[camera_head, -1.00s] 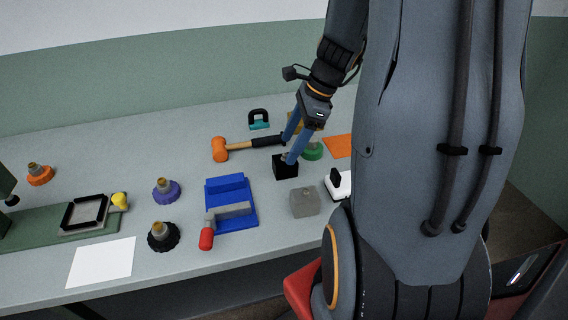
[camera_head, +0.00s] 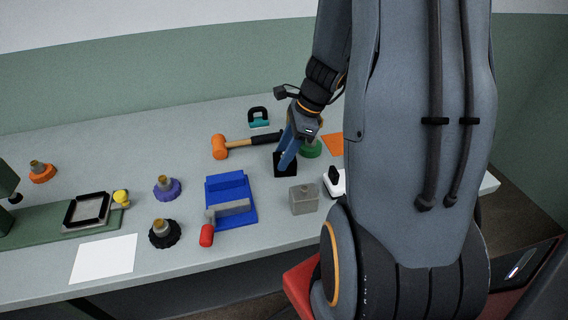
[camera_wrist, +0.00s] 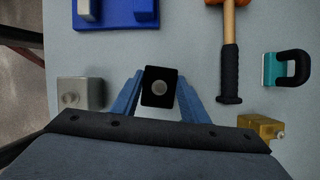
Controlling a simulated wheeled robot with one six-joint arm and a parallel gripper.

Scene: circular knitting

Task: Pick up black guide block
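The black guide block (camera_head: 279,171) stands on the grey table. In the wrist view the fingertips of my gripper (camera_wrist: 160,82) lie close along the block's left and right sides. I cannot tell whether they press on it. In the head view the fingers hide part of the block.
An orange mallet (camera_head: 219,147) and a green round piece (camera_head: 311,149) are close by. A grey block (camera_head: 304,200), a white item (camera_head: 338,187) and a blue fixture (camera_head: 228,187) stand nearer the front edge. A brass block (camera_wrist: 260,128) lies right of my fingers.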

